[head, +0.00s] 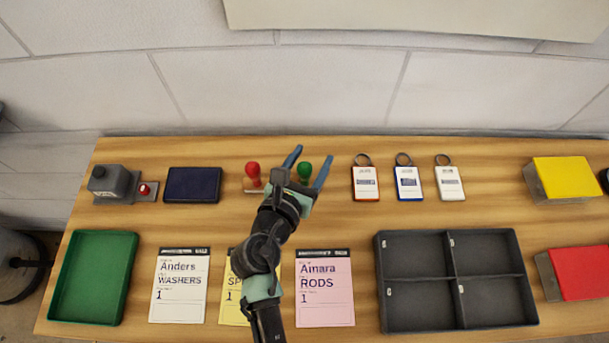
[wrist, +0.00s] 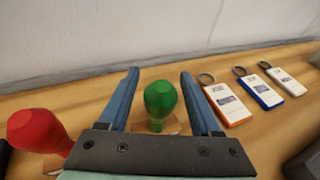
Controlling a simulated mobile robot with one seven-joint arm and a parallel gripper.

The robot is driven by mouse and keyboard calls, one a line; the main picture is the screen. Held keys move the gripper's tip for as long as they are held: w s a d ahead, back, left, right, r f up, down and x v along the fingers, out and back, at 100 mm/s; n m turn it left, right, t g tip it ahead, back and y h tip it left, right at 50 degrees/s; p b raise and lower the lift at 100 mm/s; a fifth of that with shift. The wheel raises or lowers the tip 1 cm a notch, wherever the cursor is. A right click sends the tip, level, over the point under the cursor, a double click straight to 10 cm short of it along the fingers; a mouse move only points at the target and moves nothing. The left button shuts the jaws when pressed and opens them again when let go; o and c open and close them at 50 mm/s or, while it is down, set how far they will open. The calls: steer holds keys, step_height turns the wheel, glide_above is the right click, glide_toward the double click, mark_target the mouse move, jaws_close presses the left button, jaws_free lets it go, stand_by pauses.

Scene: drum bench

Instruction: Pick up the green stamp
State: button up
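The green stamp (head: 304,171) stands upright on the bench at the back, just right of the red stamp (head: 253,173). In the wrist view the green stamp (wrist: 160,102) has a rounded knob handle and shows between my two blue fingers, with its base partly hidden by the gripper body. My gripper (head: 308,170) is open, with one finger on each side of the green stamp. I see gaps on both sides of the handle, so the fingers do not appear to touch it. The red stamp (wrist: 38,132) is outside my left finger in the wrist view.
Three key tags, orange (head: 365,183), blue (head: 408,182) and white (head: 449,183), lie to the right. A dark blue pad (head: 192,185) lies left. Cards, a green tray (head: 131,245) and a grey divided tray (head: 382,285) fill the front. The wall is behind.

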jaws_close()
